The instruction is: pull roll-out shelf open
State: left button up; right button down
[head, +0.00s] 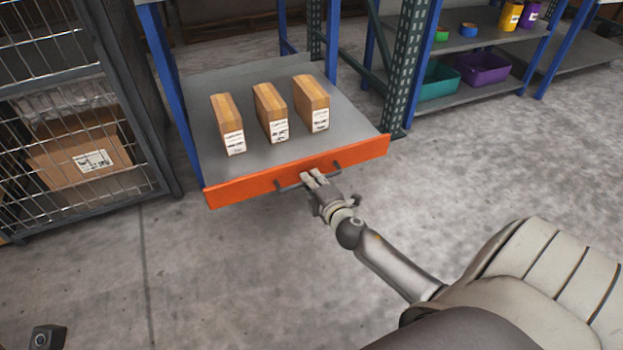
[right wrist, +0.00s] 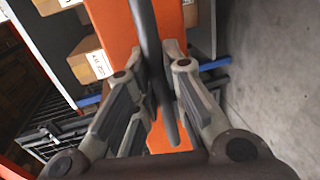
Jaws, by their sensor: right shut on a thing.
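The roll-out shelf is a grey tray (head: 190,112) with an orange front panel (head: 235,190), standing out some way in front of the blue rack posts. A dark bar handle (head: 288,187) runs along the front panel. My right gripper (head: 309,177) is at the middle of the handle, shut on it. In the right wrist view the handle (right wrist: 147,35) passes between the two fingers (right wrist: 160,85), with the orange panel (right wrist: 118,30) behind it. My left gripper is not clearly in view; a small dark part shows at the bottom left of the head view.
Three cardboard boxes (head: 228,125) stand in a row on the tray. A wire mesh cage (head: 70,110) with a carton is close on the left. A green perforated post (head: 405,65) and a shelf with bins (head: 480,70) are on the right. The floor in front is clear.

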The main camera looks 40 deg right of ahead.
jog(key=c, duration=1.5)
grip_release()
jog(key=v, duration=1.2)
